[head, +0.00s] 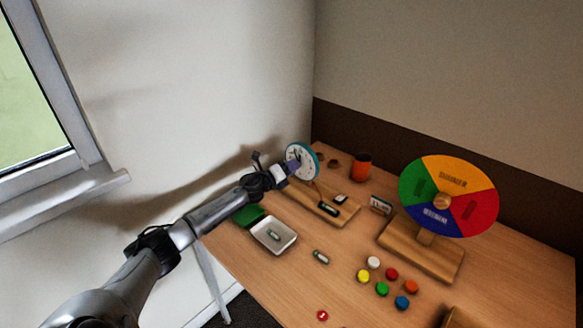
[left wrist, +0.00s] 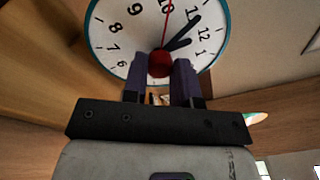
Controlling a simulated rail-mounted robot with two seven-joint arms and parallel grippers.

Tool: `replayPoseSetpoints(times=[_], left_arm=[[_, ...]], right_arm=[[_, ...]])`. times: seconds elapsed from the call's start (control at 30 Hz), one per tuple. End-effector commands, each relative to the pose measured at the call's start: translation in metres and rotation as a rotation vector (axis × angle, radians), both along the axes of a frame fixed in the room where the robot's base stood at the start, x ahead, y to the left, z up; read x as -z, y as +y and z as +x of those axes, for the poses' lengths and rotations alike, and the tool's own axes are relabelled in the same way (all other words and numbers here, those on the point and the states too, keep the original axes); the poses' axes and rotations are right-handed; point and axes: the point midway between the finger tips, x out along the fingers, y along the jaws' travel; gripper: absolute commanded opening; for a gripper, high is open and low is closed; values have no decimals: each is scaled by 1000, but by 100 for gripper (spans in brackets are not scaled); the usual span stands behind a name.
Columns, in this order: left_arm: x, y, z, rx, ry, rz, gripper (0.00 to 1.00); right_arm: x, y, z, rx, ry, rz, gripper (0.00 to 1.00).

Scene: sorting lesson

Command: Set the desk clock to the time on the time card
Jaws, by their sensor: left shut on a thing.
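The desk clock (head: 302,161) has a white face and a blue rim and stands on a wooden base (head: 345,211). In the left wrist view its face (left wrist: 135,38) fills the top, tilted, with black hands (left wrist: 182,37) pointing up and right towards the 11-to-1 side. My left gripper (head: 289,168) is at the clock's front. Its purple fingers (left wrist: 160,77) are shut on a red knob (left wrist: 160,63) at the face's middle. A small card in a holder (head: 381,205), likely the time card, stands right of the clock base; its writing is too small to read. My right gripper is out of view.
A white tray (head: 289,246) holds a battery-like piece; another such piece (head: 321,256) lies on the table. Several coloured discs (head: 382,289) lie in front. A wall rises behind the clock.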

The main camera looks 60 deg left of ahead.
Motion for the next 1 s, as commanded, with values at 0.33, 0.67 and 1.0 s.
replayPoseSetpoints(times=[0.33, 0.67, 1.0], left_arm=[[-2, -1, 0, -1, -77, -284, 3], [-2, -1, 0, 0, -160, -582, 3], [0, -1, 1, 0, -230, -839, 3]], right_arm=[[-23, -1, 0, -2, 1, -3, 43], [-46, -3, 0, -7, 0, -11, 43], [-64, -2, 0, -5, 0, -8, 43]])
